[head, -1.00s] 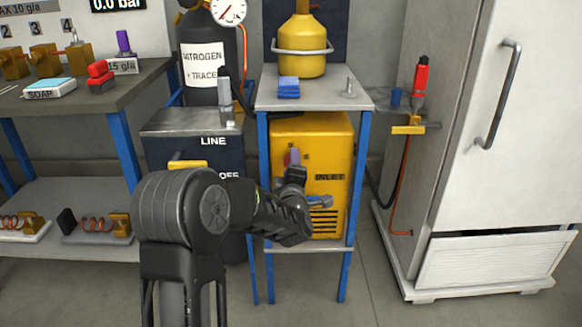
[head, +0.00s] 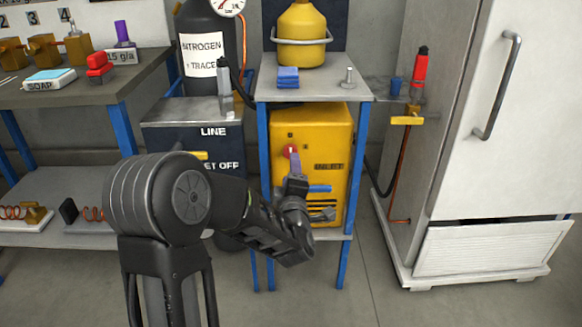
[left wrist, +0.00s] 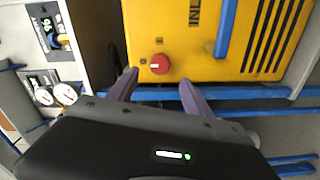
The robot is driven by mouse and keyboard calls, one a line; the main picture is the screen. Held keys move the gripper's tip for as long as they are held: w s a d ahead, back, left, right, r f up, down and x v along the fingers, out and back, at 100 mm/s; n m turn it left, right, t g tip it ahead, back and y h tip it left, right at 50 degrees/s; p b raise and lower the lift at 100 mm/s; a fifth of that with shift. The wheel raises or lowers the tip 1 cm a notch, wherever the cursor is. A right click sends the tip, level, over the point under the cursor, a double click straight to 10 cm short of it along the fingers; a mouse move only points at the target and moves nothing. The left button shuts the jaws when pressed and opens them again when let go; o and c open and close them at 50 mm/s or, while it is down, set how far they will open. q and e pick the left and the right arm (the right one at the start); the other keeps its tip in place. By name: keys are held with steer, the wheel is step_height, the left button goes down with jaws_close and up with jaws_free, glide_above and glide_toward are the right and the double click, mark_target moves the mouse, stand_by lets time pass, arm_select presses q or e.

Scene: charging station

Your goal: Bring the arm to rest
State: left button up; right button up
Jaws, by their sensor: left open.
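My left gripper (head: 295,163) is in front of the yellow machine (head: 334,130) under the small table. In the left wrist view its two purple fingers (left wrist: 158,82) are spread, with nothing between them. The machine's red knob (left wrist: 159,63) lies just beyond the gap between the fingertips. The knob also shows in the head view (head: 290,150), just above the finger. The blue handle (left wrist: 227,25) on the machine is to the right of the fingers. My right gripper is not in view.
The small table (head: 262,87) has blue legs close around the gripper and bears a blue sponge-like block (head: 288,78) and a yellow flask. A dark cabinet (head: 180,138) stands left. A white fridge (head: 490,120) stands right. Open floor (head: 365,285) lies in front.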

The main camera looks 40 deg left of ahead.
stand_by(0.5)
arm_select(q)
steer(key=s+d+f+m+g+h, duration=0.25)
steer(key=d+f+m+h, duration=0.35)
steer(key=d+f, duration=0.55)
steer(key=s+d+f+m+g+h, duration=0.2)
steer(key=d+f+m+g+h, duration=0.15)
steer(key=d+f+m, duration=0.8)
steer(key=s+d+f+m+g+h, duration=0.1)
steer(key=s+d+f+g+h, duration=0.1)
steer(key=s+d+f, duration=0.35)
steer(key=s+d+f+m+g+h, duration=0.1)
steer(key=s+d+f+g, duration=0.2)
steer(key=s+f, duration=0.55)
steer(key=s+d+f+m+g+h, duration=0.15)
steer(key=s+d+f, duration=0.3)
steer(key=s, duration=0.55)
step_height(320, 180, up, 34)
steer(key=s+g+h+p, duration=0.1)
steer(key=p, duration=3.3)
steer(key=shift+s+d+r, duration=0.15)
steer(key=shift+d, duration=0.2)
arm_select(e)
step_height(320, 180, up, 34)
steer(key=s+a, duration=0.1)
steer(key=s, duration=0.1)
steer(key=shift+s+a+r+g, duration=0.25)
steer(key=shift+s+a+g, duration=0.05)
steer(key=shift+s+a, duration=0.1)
